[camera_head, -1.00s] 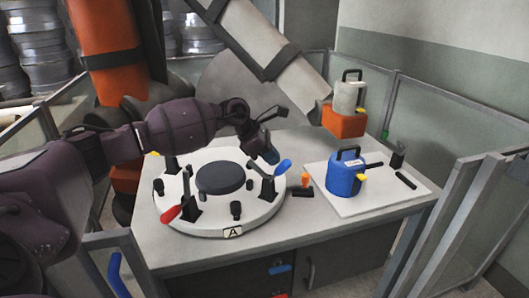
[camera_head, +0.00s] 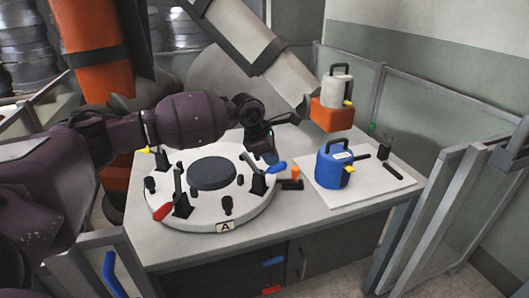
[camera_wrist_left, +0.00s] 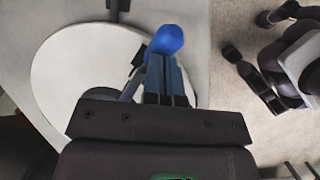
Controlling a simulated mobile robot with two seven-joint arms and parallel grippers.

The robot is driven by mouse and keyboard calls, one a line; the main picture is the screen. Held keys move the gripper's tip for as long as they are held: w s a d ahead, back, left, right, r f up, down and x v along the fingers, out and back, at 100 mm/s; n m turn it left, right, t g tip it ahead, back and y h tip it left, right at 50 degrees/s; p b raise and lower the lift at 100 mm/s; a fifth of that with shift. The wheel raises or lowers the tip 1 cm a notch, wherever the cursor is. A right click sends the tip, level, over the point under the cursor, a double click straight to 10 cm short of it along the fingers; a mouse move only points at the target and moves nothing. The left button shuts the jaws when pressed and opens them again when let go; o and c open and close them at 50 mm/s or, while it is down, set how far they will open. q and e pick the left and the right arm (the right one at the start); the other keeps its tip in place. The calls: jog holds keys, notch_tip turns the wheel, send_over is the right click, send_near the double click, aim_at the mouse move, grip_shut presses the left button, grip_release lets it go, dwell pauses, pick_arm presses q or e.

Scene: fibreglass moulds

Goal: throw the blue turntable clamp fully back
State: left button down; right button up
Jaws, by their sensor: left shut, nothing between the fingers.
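The turntable (camera_head: 236,205), a white disc with a dark round centre (camera_head: 211,173), sits on the grey table. The blue clamp handle (camera_head: 277,168) is at its right edge, tilted outward, low and pointing right and slightly up. It also shows in the left wrist view (camera_wrist_left: 166,40), just beyond my fingertips. My left gripper (camera_head: 267,154) is shut and empty, close against the handle's inner side; I cannot tell whether they touch. In the left wrist view the shut fingers (camera_wrist_left: 166,78) partly hide the clamp. My right gripper is not in view.
A red clamp handle (camera_head: 162,212) is at the turntable's front left. An orange-topped piece (camera_head: 295,173) stands close right of the blue handle. A blue container (camera_head: 333,166) stands on a white board (camera_head: 375,192).

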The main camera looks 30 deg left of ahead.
aim_at(283, 169)
pick_arm(q)
jog(key=shift+w+d+f+y, duration=0.1)
jog(key=shift+d+f+y, duration=0.2)
jog(key=shift+d+y, duration=0.25)
jog(key=shift+d+f+y, duration=0.3)
jog(key=shift+d+y, duration=0.15)
jog(key=shift+y, duration=0.2)
jog(key=shift+d+f+m+y, duration=0.3)
jog(key=shift+d+f+y, duration=0.15)
jog(key=shift+f+y, duration=0.35)
jog(key=shift+d+f, duration=0.2)
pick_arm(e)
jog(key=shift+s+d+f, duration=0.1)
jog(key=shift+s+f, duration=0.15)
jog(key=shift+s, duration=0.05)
pick_arm(q)
jog(key=shift+d+f, duration=0.1)
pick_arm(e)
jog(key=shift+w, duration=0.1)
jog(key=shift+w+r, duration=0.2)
